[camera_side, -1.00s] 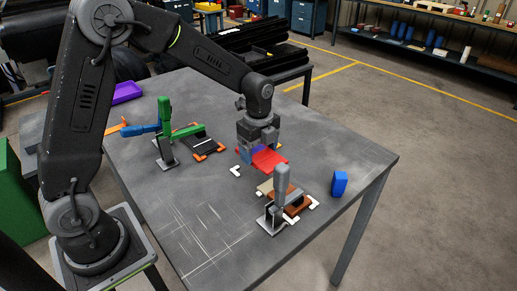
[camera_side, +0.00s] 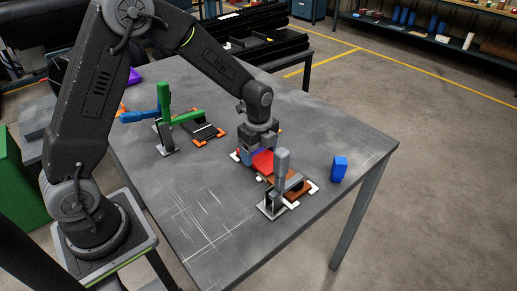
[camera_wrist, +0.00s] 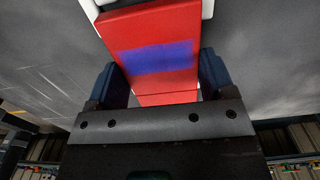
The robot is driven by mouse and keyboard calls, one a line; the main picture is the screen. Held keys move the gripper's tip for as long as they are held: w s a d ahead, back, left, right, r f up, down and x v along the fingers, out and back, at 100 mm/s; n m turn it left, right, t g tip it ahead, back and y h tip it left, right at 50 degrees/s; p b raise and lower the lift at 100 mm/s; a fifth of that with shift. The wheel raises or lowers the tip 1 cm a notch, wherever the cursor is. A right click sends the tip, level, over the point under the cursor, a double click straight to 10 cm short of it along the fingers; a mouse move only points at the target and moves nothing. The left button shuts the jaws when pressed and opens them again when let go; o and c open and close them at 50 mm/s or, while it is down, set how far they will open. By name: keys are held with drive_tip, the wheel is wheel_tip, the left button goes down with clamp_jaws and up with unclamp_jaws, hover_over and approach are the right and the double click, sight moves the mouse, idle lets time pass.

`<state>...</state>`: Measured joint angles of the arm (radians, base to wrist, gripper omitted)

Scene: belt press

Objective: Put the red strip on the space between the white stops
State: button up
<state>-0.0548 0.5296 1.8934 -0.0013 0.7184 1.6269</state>
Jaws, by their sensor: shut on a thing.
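The red strip (camera_side: 262,162), with a blue patch, is in my gripper (camera_side: 259,148). In the wrist view the strip (camera_wrist: 150,30) runs between the two dark fingers (camera_wrist: 160,80), which are shut on its sides. The strip is low over the area of the white stops. One white stop (camera_side: 235,155) shows to its left, one (camera_side: 258,179) in front, and another (camera_side: 314,187) beyond the clamp. In the wrist view, white pieces (camera_wrist: 91,9) show beside the strip's far end. I cannot tell if the strip touches the table.
A grey toggle clamp (camera_side: 282,167) stands close in front of the strip, over a brown piece (camera_side: 300,189). A blue block (camera_side: 339,168) stands at right. A green-handled clamp (camera_side: 164,110) and orange stops (camera_side: 220,131) are at left. The front table area is clear.

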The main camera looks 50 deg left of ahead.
sight(258, 154)
drive_tip(key=shift+f, duration=0.6)
idle(0.6)
drive_tip(key=o, duration=1)
drive_tip(key=shift+o, duration=0.2)
wheel_tip(258, 154, up, 14)
drive_tip(key=s+d+r+n+t, duration=0.1)
drive_tip(key=s+r+n+t, duration=0.1)
drive_tip(key=s+n, duration=0.7)
drive_tip(key=s+d+r+n+t, duration=0.1)
drive_tip(key=s+r+n+t, duration=0.2)
drive_tip(key=s+n, duration=0.6)
drive_tip(key=s+r, duration=0.2)
drive_tip(key=s, duration=0.1)
drive_tip(key=shift+s+d+r+t, duration=0.15)
drive_tip(key=shift+s+r+t, duration=0.15)
drive_tip(key=shift+s, duration=0.05)
